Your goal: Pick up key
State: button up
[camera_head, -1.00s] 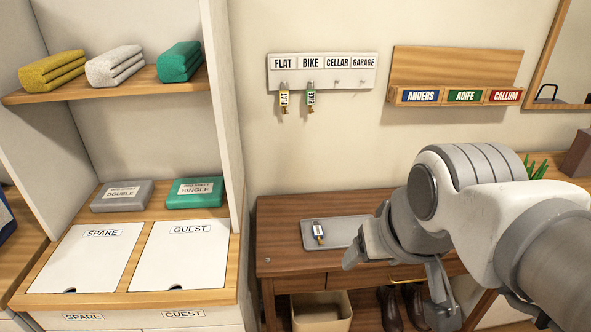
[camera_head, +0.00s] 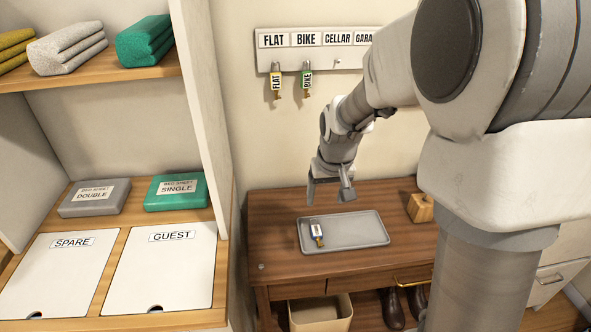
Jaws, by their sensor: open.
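The tag's writing is too small to read. My gripper (camera_head: 327,199) is open and empty, pointing down above the tray's back left part. It is above the key and apart from it.
The key rack (camera_head: 317,50) is on the wall behind the table; my arm hides its right end. A wooden block (camera_head: 420,207) stands right of the tray. A shelf unit (camera_head: 206,110) with towels and boxes stands on the left.

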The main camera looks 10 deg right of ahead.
jog(key=b, duration=0.1)
send_near(317, 231)
jog(key=shift+x, duration=1.1)
jog(key=shift+b+x, duration=0.35)
jog(key=shift+x, duration=2.65)
grip_shut()
